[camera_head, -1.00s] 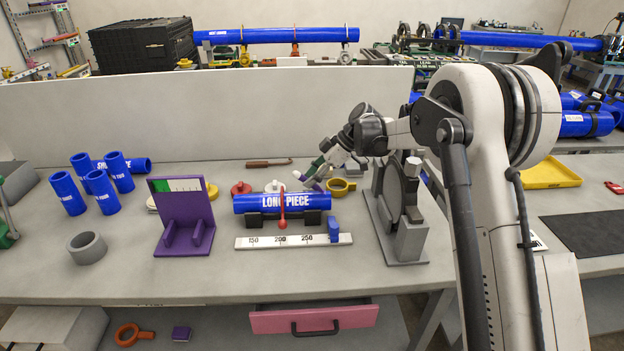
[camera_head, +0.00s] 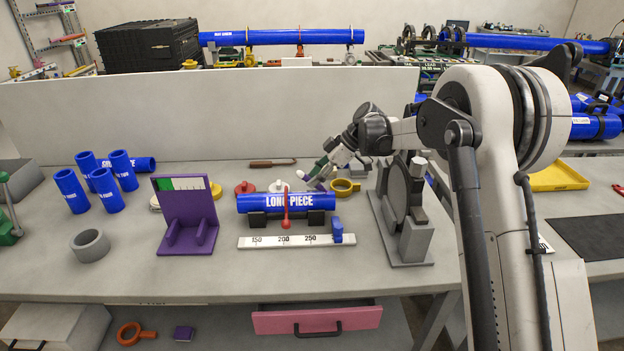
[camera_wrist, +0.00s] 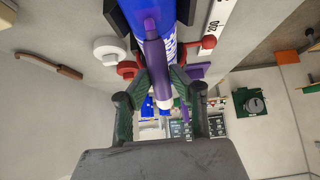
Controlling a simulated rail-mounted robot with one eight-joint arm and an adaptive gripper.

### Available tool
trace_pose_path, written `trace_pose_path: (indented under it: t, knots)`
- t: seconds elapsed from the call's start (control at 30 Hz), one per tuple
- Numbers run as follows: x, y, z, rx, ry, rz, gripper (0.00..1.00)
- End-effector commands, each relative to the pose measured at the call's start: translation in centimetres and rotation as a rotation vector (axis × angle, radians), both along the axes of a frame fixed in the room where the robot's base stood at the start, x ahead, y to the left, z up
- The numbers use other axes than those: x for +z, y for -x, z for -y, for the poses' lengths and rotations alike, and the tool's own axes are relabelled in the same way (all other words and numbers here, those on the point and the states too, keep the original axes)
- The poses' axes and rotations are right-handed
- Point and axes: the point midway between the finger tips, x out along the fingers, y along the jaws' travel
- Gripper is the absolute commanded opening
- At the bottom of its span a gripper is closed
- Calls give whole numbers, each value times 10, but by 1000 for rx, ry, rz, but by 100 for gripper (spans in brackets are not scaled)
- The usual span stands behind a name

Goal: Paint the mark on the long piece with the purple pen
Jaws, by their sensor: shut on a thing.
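The long piece (camera_head: 262,204) is a blue pipe labelled LONG PIECE. It lies across dark supports at the bench's middle, with a red band and knob (camera_head: 286,222) over its front. My gripper (camera_head: 317,174) is above and behind its right end. In the wrist view my gripper (camera_wrist: 164,75) is shut on the purple pen (camera_wrist: 155,58), which points over the long piece (camera_wrist: 180,12). Whether the pen touches the pipe, I cannot tell. The painted mark itself cannot be made out.
A white ruler (camera_head: 265,242) with a blue slider (camera_head: 337,231) lies in front. A purple stand (camera_head: 185,212) is at left, a grey disc machine (camera_head: 400,205) at right. A yellow ring (camera_head: 345,187), red cap (camera_head: 245,188) and brown-handled tool (camera_head: 270,163) lie behind.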

Motion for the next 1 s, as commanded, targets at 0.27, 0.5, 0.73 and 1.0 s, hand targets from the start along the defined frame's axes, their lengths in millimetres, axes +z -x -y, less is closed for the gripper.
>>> trace_pose_path:
  t: [0.27,0.5,0.73,1.0]
  knots:
    - [0,0,3,0,0,0,3]
    - [-1,-1,9,0,0,0,3]
    - [-1,-2,12,0,0,0,3]
    - [-1,-1,7,0,0,0,3]
